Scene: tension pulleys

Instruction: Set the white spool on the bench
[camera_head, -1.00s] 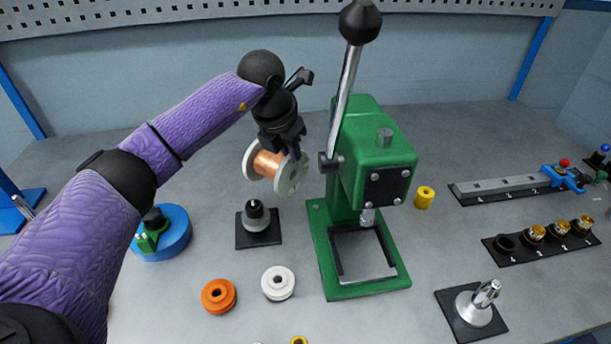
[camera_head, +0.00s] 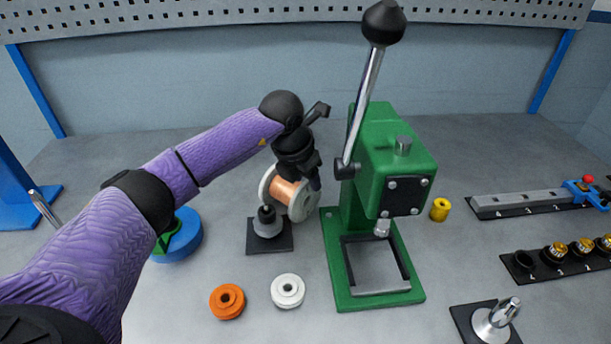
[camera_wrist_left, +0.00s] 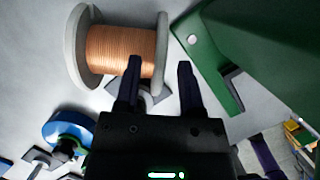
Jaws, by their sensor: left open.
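The white spool (camera_head: 300,206) carries copper-coloured wire and lies on its side, flanges upright, behind the small black peg stand (camera_head: 268,222) and left of the green press. It appears to stand on the bench (camera_head: 180,300), though its underside contact is partly hidden. In the left wrist view, the spool (camera_wrist_left: 84,50) fills the upper left. My left gripper (camera_head: 314,180) is open at the spool's right flange. In the wrist view, that flange lies between the spread fingers of the gripper (camera_wrist_left: 160,75), with a gap to the right finger. My right gripper is not in view.
The green press (camera_head: 390,165) with its long lever stands close right of the spool. An orange pulley (camera_head: 227,301) and a white pulley (camera_head: 288,291) lie in front. A blue round fixture (camera_head: 183,238) stands left, and a yellow piece (camera_head: 440,209) right.

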